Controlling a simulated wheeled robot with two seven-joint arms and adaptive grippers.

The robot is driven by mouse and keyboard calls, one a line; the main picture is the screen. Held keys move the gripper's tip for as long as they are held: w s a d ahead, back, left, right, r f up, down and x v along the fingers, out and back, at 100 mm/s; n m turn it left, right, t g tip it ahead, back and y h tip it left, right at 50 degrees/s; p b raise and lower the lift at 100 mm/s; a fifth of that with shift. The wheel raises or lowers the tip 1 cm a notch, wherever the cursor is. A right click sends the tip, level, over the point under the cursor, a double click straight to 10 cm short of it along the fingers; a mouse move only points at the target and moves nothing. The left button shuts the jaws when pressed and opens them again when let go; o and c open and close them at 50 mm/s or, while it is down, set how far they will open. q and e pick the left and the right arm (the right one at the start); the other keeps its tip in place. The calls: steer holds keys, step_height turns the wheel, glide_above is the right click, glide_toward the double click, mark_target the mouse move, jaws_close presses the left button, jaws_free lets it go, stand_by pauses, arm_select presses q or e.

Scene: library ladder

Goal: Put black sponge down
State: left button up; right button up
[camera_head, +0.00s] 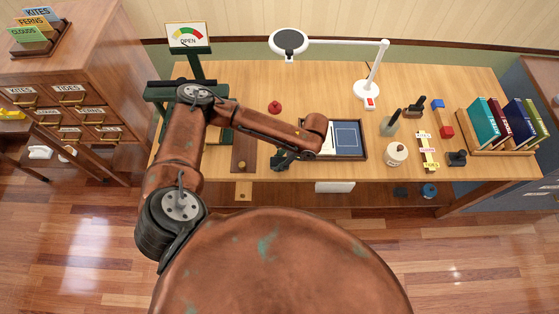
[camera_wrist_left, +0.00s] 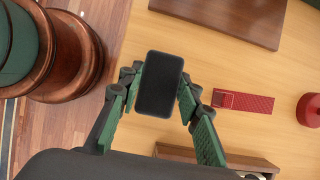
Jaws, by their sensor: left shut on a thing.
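The black sponge (camera_wrist_left: 159,84) is a dark rounded block in the left wrist view. It sits between the green-padded fingers of my left gripper (camera_wrist_left: 157,92), which is shut on it. Tan tabletop shows beyond it on the right and wood floor on the left. In the head view my left gripper (camera_head: 283,158) is a small dark shape near the front edge of the desk (camera_head: 320,88), left of a framed tray. The sponge cannot be made out there, and its gap to the desk cannot be told. My right gripper is not in view.
A tray with a blue panel (camera_head: 347,137) lies right of the gripper. A red knob-like piece (camera_head: 274,108) stands behind it. A white lamp (camera_head: 367,90), several books (camera_head: 500,121) and small items fill the right side. The desk middle behind the tray is fairly clear.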

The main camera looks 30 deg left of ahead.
arm_select(q)
steer(key=shift+f, duration=0.1)
steer(key=o, duration=0.9)
steer(key=shift+o, duration=1.1)
steer(key=p+v, duration=0.1)
steer(key=v, duration=1.1)
steer(key=shift+p, duration=0.4)
steer(key=shift+w, duration=0.1)
